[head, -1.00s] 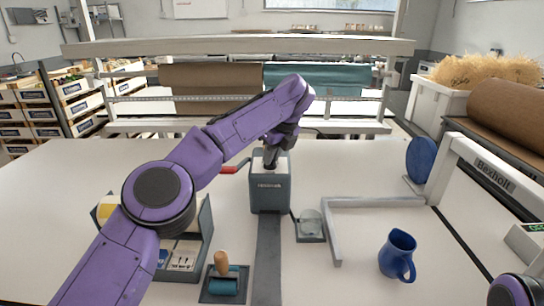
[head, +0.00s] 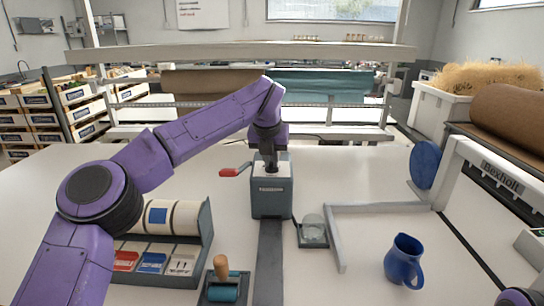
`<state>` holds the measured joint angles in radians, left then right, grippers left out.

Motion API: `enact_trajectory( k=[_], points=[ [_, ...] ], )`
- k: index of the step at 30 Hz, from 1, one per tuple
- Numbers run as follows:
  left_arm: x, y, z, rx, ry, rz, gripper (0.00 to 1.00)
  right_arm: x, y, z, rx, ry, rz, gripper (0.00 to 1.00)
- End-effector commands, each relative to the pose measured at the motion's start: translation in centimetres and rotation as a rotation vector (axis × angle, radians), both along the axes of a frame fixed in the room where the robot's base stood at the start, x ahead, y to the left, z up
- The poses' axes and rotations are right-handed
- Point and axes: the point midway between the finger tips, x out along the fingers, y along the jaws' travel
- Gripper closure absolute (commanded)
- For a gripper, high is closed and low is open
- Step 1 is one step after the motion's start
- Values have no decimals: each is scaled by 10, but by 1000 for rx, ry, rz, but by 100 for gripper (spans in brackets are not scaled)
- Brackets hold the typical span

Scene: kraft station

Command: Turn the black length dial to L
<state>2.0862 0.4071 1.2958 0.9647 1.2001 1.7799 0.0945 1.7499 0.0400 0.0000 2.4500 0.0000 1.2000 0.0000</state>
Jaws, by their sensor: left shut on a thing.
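A grey-green machine (head: 271,201) with a light top stands at the middle of the table, with a dark strip running from it toward me. My left arm comes in from the left and reaches over it. My left gripper (head: 271,163) points down onto the machine's top and is shut on the black length dial. The dial is mostly hidden by the fingers, so I cannot read its marks or setting. My right gripper is out of view.
A red-handled lever (head: 230,172) sticks out left of the machine. A rack with rolls and cards (head: 205,250) stands at left, a wooden-handled roller (head: 222,270) in front. A glass dish (head: 313,230), grey angled frame (head: 335,235) and blue jug (head: 404,262) are at right.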

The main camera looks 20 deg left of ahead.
Motion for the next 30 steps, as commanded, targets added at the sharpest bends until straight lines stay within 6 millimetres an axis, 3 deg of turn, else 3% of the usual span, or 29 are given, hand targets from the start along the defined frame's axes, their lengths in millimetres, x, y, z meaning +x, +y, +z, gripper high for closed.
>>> enact_trajectory(
  k=[15, 30],
  points=[
    [0, 3, 2, -1, 8, -444, 100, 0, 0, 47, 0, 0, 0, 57],
    [0, 4, -2, 0, 6, -636, 100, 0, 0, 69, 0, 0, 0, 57]
  ],
)
